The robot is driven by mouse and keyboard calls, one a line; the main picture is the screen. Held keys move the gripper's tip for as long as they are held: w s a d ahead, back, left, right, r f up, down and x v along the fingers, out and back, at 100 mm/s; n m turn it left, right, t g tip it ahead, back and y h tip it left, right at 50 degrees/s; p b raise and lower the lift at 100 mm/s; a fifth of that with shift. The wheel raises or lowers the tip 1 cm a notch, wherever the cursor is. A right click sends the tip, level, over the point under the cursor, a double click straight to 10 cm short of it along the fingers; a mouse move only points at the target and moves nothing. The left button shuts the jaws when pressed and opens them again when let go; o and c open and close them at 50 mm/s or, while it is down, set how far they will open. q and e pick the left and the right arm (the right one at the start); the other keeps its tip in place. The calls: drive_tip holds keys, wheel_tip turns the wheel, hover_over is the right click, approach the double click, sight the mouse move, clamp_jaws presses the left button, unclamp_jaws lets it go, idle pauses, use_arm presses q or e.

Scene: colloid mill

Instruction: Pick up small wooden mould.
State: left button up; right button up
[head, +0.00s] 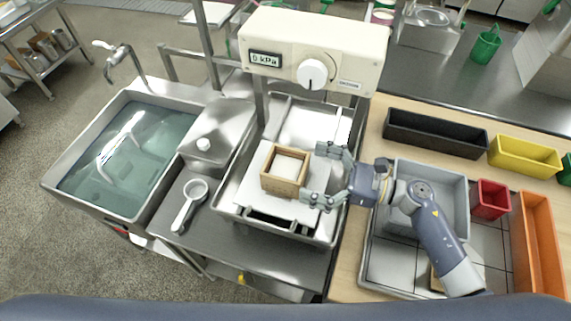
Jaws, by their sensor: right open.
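The small wooden mould (285,171), a square wooden frame with a pale inside, stands on a white plate (254,200) in a metal tray under the cream press. My right gripper (312,174) reaches in from the right. Its two fingers are spread open, one beyond the mould's far right corner and one by its near right corner. From this view I cannot tell whether either finger touches the wood. My left gripper is not in view.
The cream press head (313,50), showing "0 kPa", overhangs the tray. A water-filled sink (70,205) and a metal scoop (188,207) lie left. Right are a grey bin (455,180), black bin (435,134), yellow bin (525,155), red bin (490,200) and orange bin (540,245).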

sight(270, 160)
drive_tip(key=shift+w+a, duration=0.3)
drive_tip(key=shift+a, duration=0.35)
drive_tip(key=p+x, duration=0.3)
drive_tip(key=x, duration=0.1)
drive_tip(key=shift+s+a+r, duration=0.1)
drive_tip(key=shift+a, duration=0.4)
drive_tip(key=shift+d, duration=0.1)
drive_tip(key=c, duration=1.2)
